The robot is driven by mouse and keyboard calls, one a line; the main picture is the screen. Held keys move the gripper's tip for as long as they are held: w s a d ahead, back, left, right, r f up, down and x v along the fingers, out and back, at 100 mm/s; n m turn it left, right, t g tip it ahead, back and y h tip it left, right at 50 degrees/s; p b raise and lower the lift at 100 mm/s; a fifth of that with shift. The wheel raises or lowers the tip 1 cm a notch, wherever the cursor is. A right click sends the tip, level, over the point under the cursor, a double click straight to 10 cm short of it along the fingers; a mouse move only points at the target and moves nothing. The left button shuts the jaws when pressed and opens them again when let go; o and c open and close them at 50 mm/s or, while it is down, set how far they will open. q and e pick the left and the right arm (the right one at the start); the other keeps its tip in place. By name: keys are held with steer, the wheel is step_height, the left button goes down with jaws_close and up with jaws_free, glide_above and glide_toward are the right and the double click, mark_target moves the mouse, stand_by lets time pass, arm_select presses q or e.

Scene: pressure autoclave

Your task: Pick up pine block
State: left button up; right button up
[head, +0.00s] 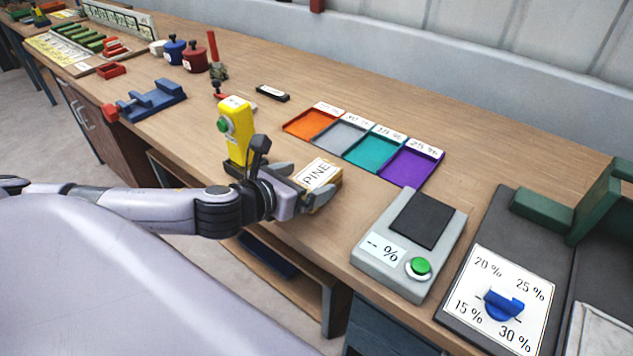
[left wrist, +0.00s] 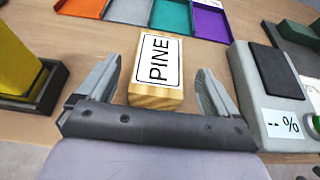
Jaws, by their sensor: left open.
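The pine block (head: 319,177) is a light wooden block with a white label reading PINE on top. It lies on the workbench near the front edge. My left gripper (head: 298,189) is at the block, reaching in from the left. In the left wrist view the block (left wrist: 158,72) lies between the two spread fingers of my left gripper (left wrist: 158,88), with a gap on each side. The block's far end extends beyond the fingertips. My right gripper is not in view.
A yellow device (head: 236,130) with a green button stands close left of the gripper. Orange, grey, teal and purple trays (head: 418,172) lie behind the block. A grey meter (head: 408,245) with a "-- %" display sits to the right. A blue vise (head: 150,99) is further left.

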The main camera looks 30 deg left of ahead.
mark_target(314, 176)
arm_select(q)
steer(key=shift+x, duration=1.7)
steer(key=shift+a, duration=0.1)
steer(key=c, duration=1.2)
steer(key=shift+o, duration=0.2)
steer(key=shift+r, duration=0.15)
